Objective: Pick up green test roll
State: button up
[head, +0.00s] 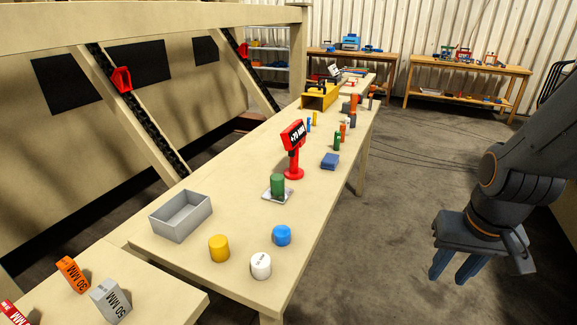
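A green cylinder (277,184), which looks like the green test roll, stands upright on a small grey metal plate (266,196) on the long table, just in front of a red stand. A smaller green upright object (337,141) stands farther back near the table's right edge; I cannot tell exactly what it is. My gripper (454,275) hangs at the right over the floor, well clear of the table and far from the green cylinder. Its two blue fingers point down and are apart, with nothing seen between them.
A red stand with a black sign (294,150) rises right behind the green cylinder. A grey open box (181,216), yellow (219,249), white (261,266) and blue (282,235) rolls stand nearby. The floor between table and gripper is clear.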

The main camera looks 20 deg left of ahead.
aim_at(276, 180)
jog(key=i, duration=2.7)
jog(key=u, duration=3.85)
